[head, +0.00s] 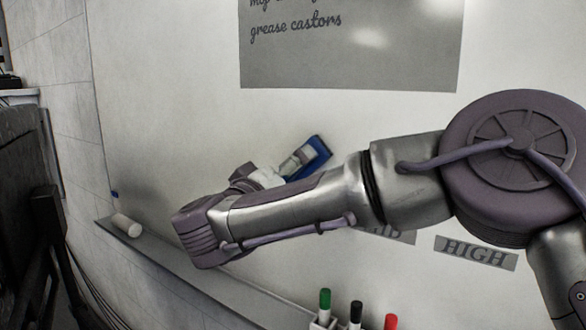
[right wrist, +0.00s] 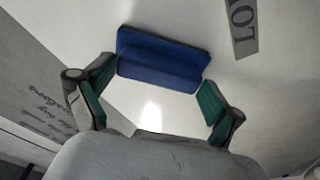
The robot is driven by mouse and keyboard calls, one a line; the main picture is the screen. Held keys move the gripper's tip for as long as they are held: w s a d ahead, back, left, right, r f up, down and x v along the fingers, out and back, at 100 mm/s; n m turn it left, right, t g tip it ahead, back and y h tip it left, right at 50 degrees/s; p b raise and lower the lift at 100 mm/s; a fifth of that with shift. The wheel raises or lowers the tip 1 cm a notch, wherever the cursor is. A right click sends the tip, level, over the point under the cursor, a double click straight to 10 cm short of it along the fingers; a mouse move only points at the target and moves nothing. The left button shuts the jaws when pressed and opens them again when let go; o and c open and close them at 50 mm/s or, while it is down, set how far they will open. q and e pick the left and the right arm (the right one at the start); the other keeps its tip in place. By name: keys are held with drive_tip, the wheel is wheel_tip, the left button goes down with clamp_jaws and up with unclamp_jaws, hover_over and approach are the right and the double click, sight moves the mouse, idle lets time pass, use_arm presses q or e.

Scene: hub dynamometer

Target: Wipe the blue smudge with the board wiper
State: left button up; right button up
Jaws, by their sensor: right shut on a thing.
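The board wiper, blue with a dark edge, shows in the head view (head: 318,152) against the whiteboard (head: 160,110), tilted. It also shows in the right wrist view (right wrist: 160,62) between the green-padded fingertips. My right gripper (head: 295,162) is shut on the wiper; my right arm crosses the board and hides part of the gripper. The wiper's face is toward the board, but I cannot tell whether it touches. My left gripper is not in view.
A ledge (head: 180,268) runs under the board, with a white cylinder (head: 127,225) at its left. A small blue spot (head: 115,194) is above it. Green (head: 324,299), black (head: 356,314) and red (head: 390,322) markers stand at the bottom. A HIGH label (head: 476,252) is right.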

drive_tip(key=shift+s+d+b, duration=1.25)
drive_tip(key=shift+s+d, duration=1.85)
drive_tip(key=shift+d, duration=1.3)
drive_tip(key=w+a+p, duration=0.4)
drive_tip(key=w+a, duration=0.2)
drive_tip(key=a, duration=0.2)
drive_tip(key=shift+w+a, duration=0.15)
drive_tip(key=shift+a, duration=0.2)
